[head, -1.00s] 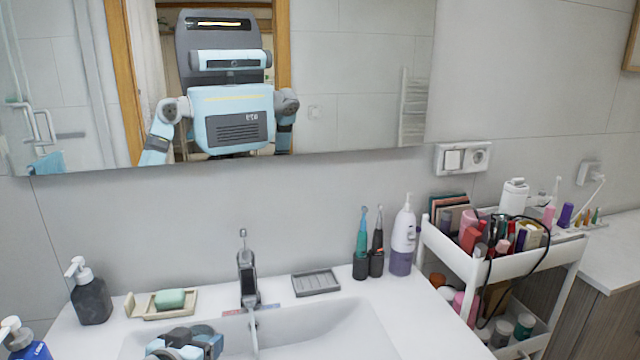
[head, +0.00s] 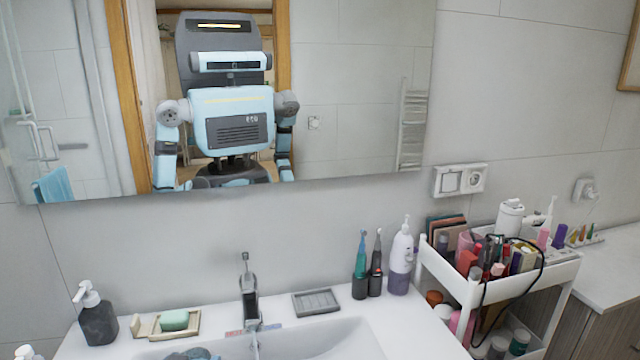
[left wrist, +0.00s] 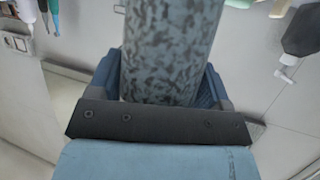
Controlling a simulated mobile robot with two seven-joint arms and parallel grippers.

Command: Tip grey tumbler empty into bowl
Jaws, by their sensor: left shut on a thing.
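The grey speckled tumbler (left wrist: 168,45) fills the upper middle of the left wrist view. My left gripper (left wrist: 163,85) is shut on it, with a blue finger on each side. The tumbler's far end runs out of the frame, so its mouth and contents are hidden. In the head view only a bit of my left gripper (head: 190,355) shows at the bottom edge. The tumbler cannot be made out there. The white washbasin bowl (head: 325,342) lies under the tap and is cut off by the bottom edge. My right gripper is not in view.
The tap (head: 249,290) stands behind the basin. A soap dish (head: 186,331) and dark dispenser (head: 98,318) are left; a grey tray (head: 316,302), toothbrushes (head: 375,270) and white-purple bottle (head: 400,260) are right. The cart (head: 480,290) stands further right.

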